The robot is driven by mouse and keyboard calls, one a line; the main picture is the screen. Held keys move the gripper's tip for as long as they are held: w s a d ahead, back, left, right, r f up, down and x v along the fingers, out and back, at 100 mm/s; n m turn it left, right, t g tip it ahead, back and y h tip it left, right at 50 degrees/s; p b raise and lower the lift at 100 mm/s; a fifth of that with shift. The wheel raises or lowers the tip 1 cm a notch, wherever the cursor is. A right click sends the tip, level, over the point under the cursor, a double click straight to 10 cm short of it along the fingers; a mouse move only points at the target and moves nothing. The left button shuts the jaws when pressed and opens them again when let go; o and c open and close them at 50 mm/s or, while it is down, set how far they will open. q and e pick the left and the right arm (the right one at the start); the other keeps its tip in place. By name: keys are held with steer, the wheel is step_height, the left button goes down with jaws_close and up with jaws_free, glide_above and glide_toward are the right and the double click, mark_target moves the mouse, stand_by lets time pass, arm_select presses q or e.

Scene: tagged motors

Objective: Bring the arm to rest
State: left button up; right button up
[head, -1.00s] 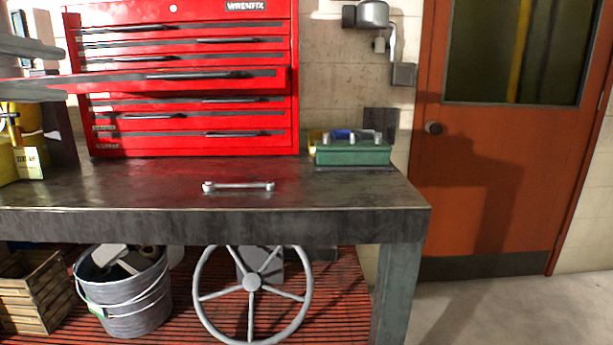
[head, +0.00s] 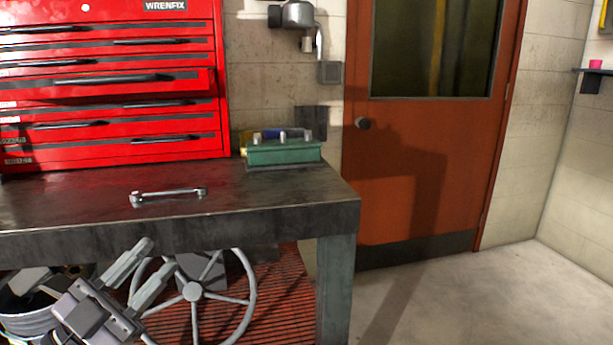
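My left gripper (head: 146,268) shows at the lower left of the head view, in front of the shelf below the workbench (head: 268,198). Its two fingers point up and to the right and stand apart, with nothing between them. It hides part of the grey spoked wheel (head: 192,291) and of the metal bucket (head: 28,324). My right gripper is not in the view. No tagged motor can be made out for certain.
A wrench (head: 168,195) lies on the bench top. A green box (head: 283,152) with tools stands at its back right, beside the red tool chest (head: 110,85). An orange door (head: 410,180) is to the right. The floor (head: 470,295) before it is clear.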

arm_select(q)
step_height(320, 180, down, 12)
steer(key=a+n+t+y, duration=0.1)
steer(key=a+n+y, duration=0.1)
steer(key=n+y, duration=0.6)
steer(key=s+d+f+n+g+y, duration=0.1)
steer(key=s+f+n+g, duration=0.15)
steer(key=s+f, duration=0.4)
steer(key=s+d+f+n+g+y, duration=0.1)
steer(key=s+d+f+g+y, duration=0.15)
steer(key=f, duration=0.75)
steer(key=s+d+f+n+g+y, duration=0.1)
steer(key=s+f+g, duration=0.3)
steer(key=s+f, duration=0.3)
step_height(320, 180, up, 15)
steer(key=a+p, duration=0.2)
steer(key=p, duration=1.7)
steer(key=shift+f, duration=0.15)
